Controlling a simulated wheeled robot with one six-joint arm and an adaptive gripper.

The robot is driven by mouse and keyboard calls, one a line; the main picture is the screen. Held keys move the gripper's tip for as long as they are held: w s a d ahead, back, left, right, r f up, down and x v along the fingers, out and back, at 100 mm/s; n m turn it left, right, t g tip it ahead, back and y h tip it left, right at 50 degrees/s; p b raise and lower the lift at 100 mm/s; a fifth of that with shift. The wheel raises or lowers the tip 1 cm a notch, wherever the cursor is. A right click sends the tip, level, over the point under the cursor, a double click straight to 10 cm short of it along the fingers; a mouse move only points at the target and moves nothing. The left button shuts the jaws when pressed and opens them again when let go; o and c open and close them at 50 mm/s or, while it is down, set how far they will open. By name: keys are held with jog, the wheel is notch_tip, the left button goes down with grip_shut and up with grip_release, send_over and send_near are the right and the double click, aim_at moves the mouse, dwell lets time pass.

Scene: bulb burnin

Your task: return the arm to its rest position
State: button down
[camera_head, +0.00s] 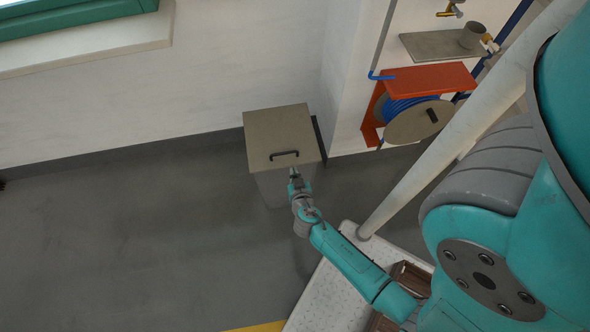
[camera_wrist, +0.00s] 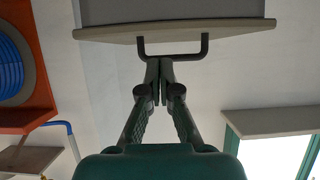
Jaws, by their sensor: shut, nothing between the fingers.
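My gripper (camera_head: 294,172) is at the end of my outstretched teal arm, close to the front edge of a grey-beige box-shaped bin with a lid (camera_head: 279,128). The lid has a dark bar handle (camera_head: 284,155). In the wrist view my gripper (camera_wrist: 159,62) has its two fingers together with nothing between them. The fingertips overlap the middle of the handle (camera_wrist: 172,56) in that view. I cannot tell whether they touch it. The lid (camera_wrist: 230,27) lies flat on the bin in the head view.
A red hose reel with blue hose (camera_head: 400,108) is on the wall right of the bin. Above it is a grey shelf (camera_head: 432,45) with a cup. A pale perforated surface (camera_head: 325,297) and a slanted pole (camera_head: 440,150) are near my arm.

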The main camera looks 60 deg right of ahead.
jog(key=shift+s+a+f, duration=0.3)
jog(key=shift+a, duration=0.05)
jog(key=s+a+r+n+t+y, duration=0.2)
jog(key=s+a+r+n+y, duration=0.15)
jog(key=s+a, duration=0.35)
jog(key=s+a+r+n+t+y, duration=0.1)
jog(key=s+a+r+n+y, duration=0.15)
jog(key=s+a+r, duration=0.4)
jog(key=s+a+r+n+t+y, duration=0.1)
jog(key=s+a+r+n, duration=0.1)
jog(key=r, duration=0.8)
jog(key=s+a+r+n+t+y, duration=0.1)
jog(key=s+a+r, duration=0.3)
jog(key=r, duration=0.6)
jog(key=shift+s+a+n+t+y, duration=0.25)
jog(key=shift+a+n+t+y, duration=0.15)
jog(key=shift+a+t+y, duration=0.3)
jog(key=shift+d, duration=0.15)
